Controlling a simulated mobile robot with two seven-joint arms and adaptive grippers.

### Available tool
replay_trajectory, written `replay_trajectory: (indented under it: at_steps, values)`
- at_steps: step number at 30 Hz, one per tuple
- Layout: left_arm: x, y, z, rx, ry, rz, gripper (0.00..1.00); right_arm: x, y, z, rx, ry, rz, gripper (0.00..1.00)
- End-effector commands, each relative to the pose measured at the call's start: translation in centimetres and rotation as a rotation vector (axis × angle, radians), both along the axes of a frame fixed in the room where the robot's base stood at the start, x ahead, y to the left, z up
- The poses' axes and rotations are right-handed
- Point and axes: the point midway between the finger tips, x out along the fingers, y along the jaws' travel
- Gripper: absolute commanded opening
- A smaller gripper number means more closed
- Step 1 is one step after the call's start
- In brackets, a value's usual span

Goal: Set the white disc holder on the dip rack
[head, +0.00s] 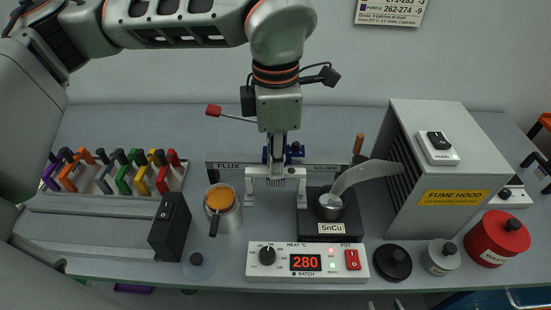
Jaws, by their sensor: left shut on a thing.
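My left gripper (281,154) comes down from above at the middle of the bench, its fingers shut on the white disc holder (276,173). The fingers hide the holder's upper part. The holder is at the dip rack, whose grey rail (230,166) is labelled FLUX at left and SOLDER at right. My right gripper is not in view.
Several coloured holders stand in a rack (105,190) at left. A flux pot (223,218) is left of the dip rack, and an SnCu solder pot (330,207) right. A heater panel (307,262) reads 280. The fume hood (440,190) blocks the right; its nozzle reaches over the solder pot.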

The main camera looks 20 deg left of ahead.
Motion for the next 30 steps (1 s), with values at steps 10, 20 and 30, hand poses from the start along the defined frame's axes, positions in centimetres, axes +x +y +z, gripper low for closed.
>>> replay_trajectory:
  at_steps: [10, 20, 30]
  values:
    - [0.00, -0.01, -0.12, 0.000, 0.000, 0.000, 0.00, 0.04, 0.00, -0.16, 0.000, -0.001, 0.000, 0.40]
    - [0.00, 0.00, -0.26, 0.000, 0.000, 0.000, 0.00, 0.03, 0.02, -0.27, 0.000, -0.001, 0.000, 0.40]
    - [-0.01, 0.01, -0.63, 0.000, 0.000, 0.000, 0.00, -0.04, 0.04, -0.65, 0.001, 0.000, 0.000, 0.40]
